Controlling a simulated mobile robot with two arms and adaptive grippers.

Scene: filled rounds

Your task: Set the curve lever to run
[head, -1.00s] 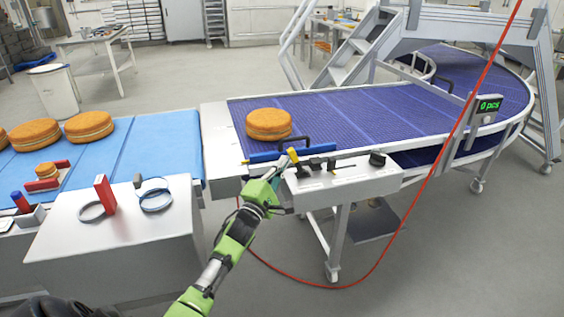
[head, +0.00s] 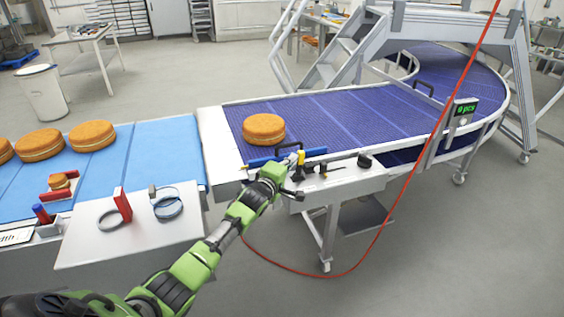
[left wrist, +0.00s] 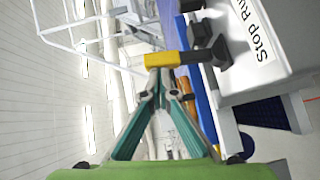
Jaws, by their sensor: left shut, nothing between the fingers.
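The curve lever (head: 301,157) has a yellow grip and a dark shaft, on the light control box (head: 340,178) at the near side of the purple curve conveyor. In the left wrist view the yellow grip (left wrist: 160,59) lies just beyond my fingertips, and its shaft runs right to a dark mount. A label (left wrist: 252,28) on the box reads "Stop" and "Run"; the shaft is nearer the "Stop" word. My left gripper (head: 290,166) is shut and empty at the lever; it also shows in the left wrist view (left wrist: 166,88). Contact is unclear. My right gripper is not in view.
A round cake (head: 264,129) sits on the purple curve conveyor (head: 340,112). More cakes (head: 92,135) stand on the blue belt (head: 150,150). A black knob (head: 365,160) is at the box's right end. A red cable (head: 400,185) hangs in front of the conveyor.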

